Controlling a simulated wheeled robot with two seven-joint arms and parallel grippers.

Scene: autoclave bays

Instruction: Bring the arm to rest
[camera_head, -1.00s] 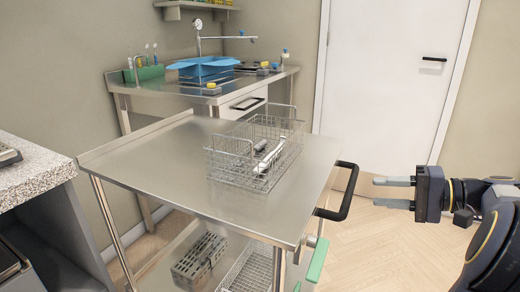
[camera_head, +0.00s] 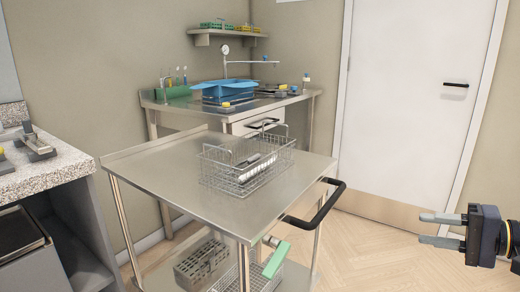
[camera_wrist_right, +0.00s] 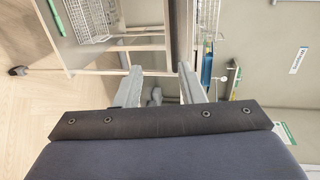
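My right gripper (camera_head: 440,229) is at the right edge of the head view, to the right of the steel cart and in front of the white door. Its two fingers are apart with nothing between them. In the right wrist view its fingers (camera_wrist_right: 158,85) are also spread and empty, with the cart's edge and baskets beyond them. My left gripper is not in the head view.
A steel cart (camera_head: 170,172) stands in the middle, with a wire basket (camera_head: 215,183) of instruments on top and a black handle (camera_head: 332,206). A sink counter (camera_head: 160,106) is behind it. A stone-topped counter (camera_head: 62,164) is at left. Floor (camera_head: 385,262) is clear at right.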

